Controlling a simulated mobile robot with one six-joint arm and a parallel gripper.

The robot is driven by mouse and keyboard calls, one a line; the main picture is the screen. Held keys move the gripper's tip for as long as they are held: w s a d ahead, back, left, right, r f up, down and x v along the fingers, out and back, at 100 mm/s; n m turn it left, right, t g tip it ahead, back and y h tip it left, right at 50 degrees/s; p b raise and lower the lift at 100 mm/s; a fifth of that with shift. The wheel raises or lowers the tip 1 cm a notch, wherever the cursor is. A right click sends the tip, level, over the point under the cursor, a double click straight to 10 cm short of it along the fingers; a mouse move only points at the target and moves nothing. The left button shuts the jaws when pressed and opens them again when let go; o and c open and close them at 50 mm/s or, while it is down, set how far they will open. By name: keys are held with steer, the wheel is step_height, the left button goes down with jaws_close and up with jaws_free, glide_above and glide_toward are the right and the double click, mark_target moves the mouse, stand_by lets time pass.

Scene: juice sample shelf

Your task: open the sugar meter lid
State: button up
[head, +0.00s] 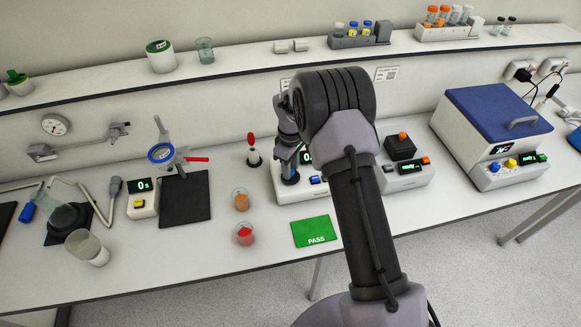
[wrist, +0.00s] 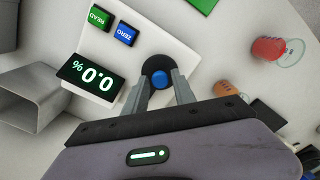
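The sugar meter (wrist: 108,48) is a white box with a display (wrist: 90,78) reading 0.0 %, a green READ button and a blue ZERO button. In the head view the meter (head: 283,195) is partly hidden by my arm. Its lid looks like a black disc (wrist: 157,63) with a blue knob (wrist: 158,80), and it appears closed. My gripper (wrist: 160,84) is open over the lid, with one finger on each side of the knob. Small gaps show between fingers and knob. In the head view my gripper (head: 290,168) is low over the meter.
Beakers with orange (head: 241,200) and red (head: 244,235) liquid stand left of the meter. A green PASS card (head: 315,232) lies in front. Another instrument (head: 406,180) with an orange-topped black block stands right. A blue-lidded machine (head: 497,115) is farther right.

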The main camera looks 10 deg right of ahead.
jaws_close()
stand_by(1.2)
